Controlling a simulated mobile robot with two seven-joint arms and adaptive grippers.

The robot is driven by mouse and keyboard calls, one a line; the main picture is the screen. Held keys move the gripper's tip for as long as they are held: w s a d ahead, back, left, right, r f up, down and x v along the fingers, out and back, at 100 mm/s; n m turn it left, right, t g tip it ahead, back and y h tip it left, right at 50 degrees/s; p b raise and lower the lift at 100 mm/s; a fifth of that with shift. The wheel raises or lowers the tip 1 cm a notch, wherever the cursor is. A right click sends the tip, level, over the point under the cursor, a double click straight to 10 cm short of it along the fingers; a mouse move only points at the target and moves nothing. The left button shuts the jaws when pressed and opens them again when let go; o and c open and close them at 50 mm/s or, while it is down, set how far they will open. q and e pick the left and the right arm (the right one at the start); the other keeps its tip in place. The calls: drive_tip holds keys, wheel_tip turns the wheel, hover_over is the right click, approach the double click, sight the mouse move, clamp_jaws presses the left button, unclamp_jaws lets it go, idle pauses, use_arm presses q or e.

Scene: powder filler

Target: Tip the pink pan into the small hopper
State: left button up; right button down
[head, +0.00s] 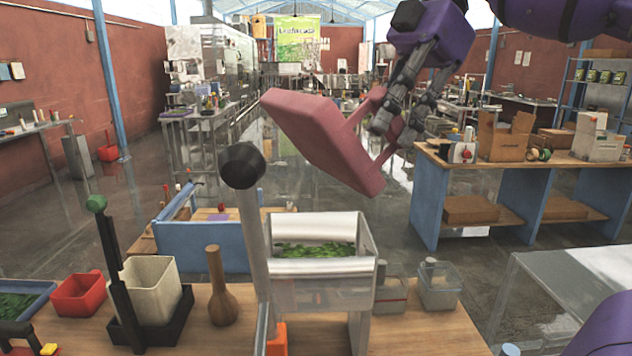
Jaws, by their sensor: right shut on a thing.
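The pink pan (318,139) is in the air, tilted steeply with its lower right corner down, above the small hopper. My right gripper (384,118) is shut on the pan's handle at its right side. The small hopper (322,291) is a clear box with whitish walls on the bench below, and green leafy material (315,250) lies inside it. The pan's inside is turned away from view, so I cannot tell what it holds. My left gripper is not in view.
A lever with a black knob (242,166) rises just left of the hopper. A wooden pestle-like tool (219,290), cream container (152,288), red bin (79,293) and clear jar (438,287) stand on the wooden bench. A blue-sided table (432,199) stands behind on the right.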

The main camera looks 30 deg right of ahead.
drive_tip(key=h, duration=0.2)
drive_tip(key=r+h, duration=0.1)
drive_tip(key=shift+a+r+h, duration=0.1)
drive_tip(key=shift+h, duration=0.3)
drive_tip(key=h, duration=0.2)
drive_tip(key=r+h, duration=0.1)
drive_tip(key=h, duration=0.1)
drive_tip(key=shift+g+b, duration=0.35)
drive_tip(key=shift+g, duration=0.05)
drive_tip(key=shift+r+h, duration=0.2)
drive_tip(key=shift+h, duration=0.8)
drive_tip(key=shift+r+h+b, duration=0.1)
drive_tip(key=shift+h+b, duration=0.2)
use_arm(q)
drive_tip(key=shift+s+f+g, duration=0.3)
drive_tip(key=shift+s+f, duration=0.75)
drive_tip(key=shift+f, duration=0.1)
use_arm(e)
drive_tip(key=shift+r, duration=0.15)
